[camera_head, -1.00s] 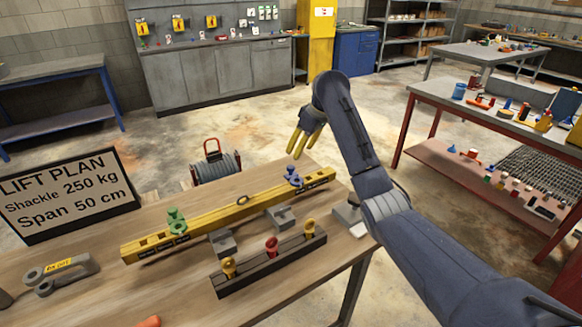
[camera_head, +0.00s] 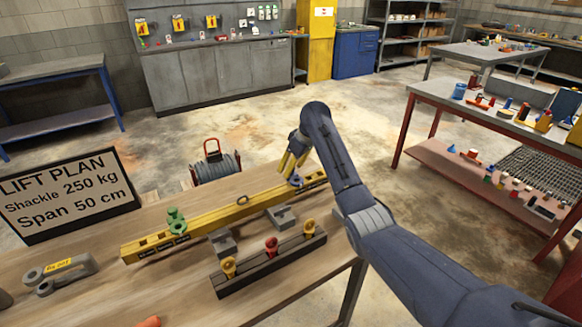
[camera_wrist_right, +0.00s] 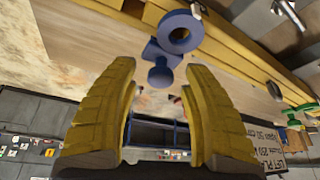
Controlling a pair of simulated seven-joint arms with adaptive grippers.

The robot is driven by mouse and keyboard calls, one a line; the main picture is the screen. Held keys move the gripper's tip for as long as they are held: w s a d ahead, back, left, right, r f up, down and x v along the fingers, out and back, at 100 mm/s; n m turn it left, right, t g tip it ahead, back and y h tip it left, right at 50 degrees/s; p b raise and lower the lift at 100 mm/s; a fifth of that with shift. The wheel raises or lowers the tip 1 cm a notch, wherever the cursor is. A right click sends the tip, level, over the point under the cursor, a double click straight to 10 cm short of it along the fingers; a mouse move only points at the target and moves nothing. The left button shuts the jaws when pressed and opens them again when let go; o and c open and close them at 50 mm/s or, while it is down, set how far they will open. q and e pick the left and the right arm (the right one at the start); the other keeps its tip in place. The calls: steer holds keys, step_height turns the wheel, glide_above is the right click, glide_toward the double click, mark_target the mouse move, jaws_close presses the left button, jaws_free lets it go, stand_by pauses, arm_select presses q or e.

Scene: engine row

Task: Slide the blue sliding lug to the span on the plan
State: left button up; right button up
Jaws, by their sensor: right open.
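The blue sliding lug (camera_head: 295,181) sits near the right end of the yellow beam (camera_head: 215,209), partly hidden by my gripper in the head view. In the right wrist view the blue lug (camera_wrist_right: 178,34) shows its ring and a round knob beyond the fingertips. My right gripper (camera_head: 291,165) is open, with the lug's knob ahead of the gap between its yellow fingers (camera_wrist_right: 156,75). I cannot tell whether they touch it. A green lug (camera_head: 176,221) sits near the beam's left end. The plan board (camera_head: 68,194) reads Shackle 250 kg, Span 50 cm. My left gripper is not in view.
A dark rack (camera_head: 268,263) with yellow and red pieces stands in front of the beam. Grey blocks (camera_head: 222,242) stand by the beam. Grey shackles (camera_head: 62,272) lie at the left. A cable reel (camera_head: 214,166) is behind the table.

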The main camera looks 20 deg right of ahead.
jaws_close()
stand_by(0.3)
steer(key=shift+d, duration=0.1)
